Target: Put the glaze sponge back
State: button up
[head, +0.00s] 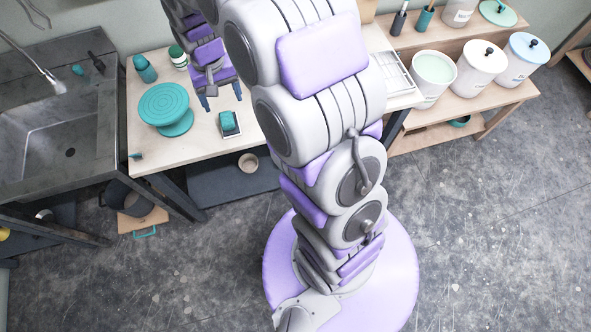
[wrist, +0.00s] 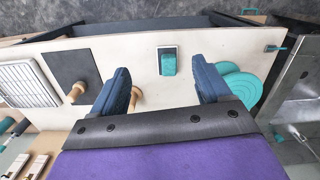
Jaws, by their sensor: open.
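In the wrist view my gripper (wrist: 160,72) points towards the sponge and dish. I cannot tell its exact height above them.
A teal banding wheel (head: 164,104) stands left of the sponge, close to one finger in the wrist view. A teal bottle (head: 144,69) and a lidded jar (head: 178,57) stand behind. A dark sink (head: 60,130) is at left; lidded buckets (head: 480,66) are at right.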

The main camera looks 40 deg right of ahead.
jog(key=s+r, duration=0.3)
jog(key=s, duration=0.7)
jog(key=s+d+r+n, duration=0.1)
jog(key=s+r, duration=0.2)
jog(key=s, duration=0.8)
jog(key=s+d+r+n+g, duration=0.1)
jog(key=s+r, duration=0.2)
jog(key=s, duration=0.7)
jog(key=shift+s+d+r, duration=0.15)
jog(key=shift+s, duration=0.1)
